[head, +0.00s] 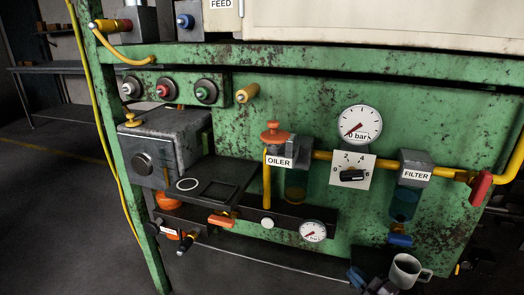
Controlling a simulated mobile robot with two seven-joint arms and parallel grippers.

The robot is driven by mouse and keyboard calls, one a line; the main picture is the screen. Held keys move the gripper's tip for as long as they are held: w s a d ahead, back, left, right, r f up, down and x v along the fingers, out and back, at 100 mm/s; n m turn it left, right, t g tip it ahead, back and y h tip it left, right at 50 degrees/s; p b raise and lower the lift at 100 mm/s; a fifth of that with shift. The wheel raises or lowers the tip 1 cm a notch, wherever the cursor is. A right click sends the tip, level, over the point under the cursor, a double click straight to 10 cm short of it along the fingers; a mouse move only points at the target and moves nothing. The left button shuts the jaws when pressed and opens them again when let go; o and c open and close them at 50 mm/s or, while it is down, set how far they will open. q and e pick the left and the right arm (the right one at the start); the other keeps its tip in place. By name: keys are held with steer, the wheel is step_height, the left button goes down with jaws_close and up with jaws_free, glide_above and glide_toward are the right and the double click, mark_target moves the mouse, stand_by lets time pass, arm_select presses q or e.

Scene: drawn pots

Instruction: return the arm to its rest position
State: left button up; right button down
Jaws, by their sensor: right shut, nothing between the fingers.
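My right gripper (371,284) shows small and dark at the bottom edge of the head view, with blue on it. It is shut and empty, just left of a white mug (404,271). The mug stands with its handle toward the right; whether the gripper touches it is hard to tell. Most of my right arm is not clearly visible. My left gripper is not in view.
A rusty green panel (300,110) fills the middle, with an oiler (281,160), a filter (416,174), a pressure gauge (360,125) and yellow pipe (380,163). A grey box (165,145) juts out at left. Open floor (50,220) lies farther left.

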steer(key=s+d+f+m+g+h, duration=0.2)
steer(key=s+m, duration=0.1)
steer(key=s, duration=0.8)
steer(key=s+d+f+m+g+h, duration=0.2)
steer(key=s, duration=0.9)
steer(key=s+d+f+m+g+h, duration=0.1)
steer(key=s+d+f+m+h, duration=0.15)
steer(key=s, duration=0.85)
steer(key=s+r+m+g+h, duration=0.25)
steer(key=s+r, duration=0.25)
steer(key=s, duration=0.5)
steer(key=shift+w+a+m+t, duration=0.55)
steer(key=shift+w+a+m, duration=0.15)
steer(key=shift+a+m, duration=1.7)
arm_select(q)
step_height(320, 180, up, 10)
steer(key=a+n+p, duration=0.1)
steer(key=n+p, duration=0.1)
steer(key=p, duration=1.4)
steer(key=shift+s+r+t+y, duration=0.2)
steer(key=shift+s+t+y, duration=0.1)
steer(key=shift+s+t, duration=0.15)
arm_select(e)
step_height(320, 180, up, 10)
steer(key=d+m+h, duration=0.1)
steer(key=m, duration=0.1)
steer(key=shift+s+d+f+t, duration=0.15)
steer(key=shift+s+d+t, duration=0.1)
steer(key=shift+s+t, duration=0.15)
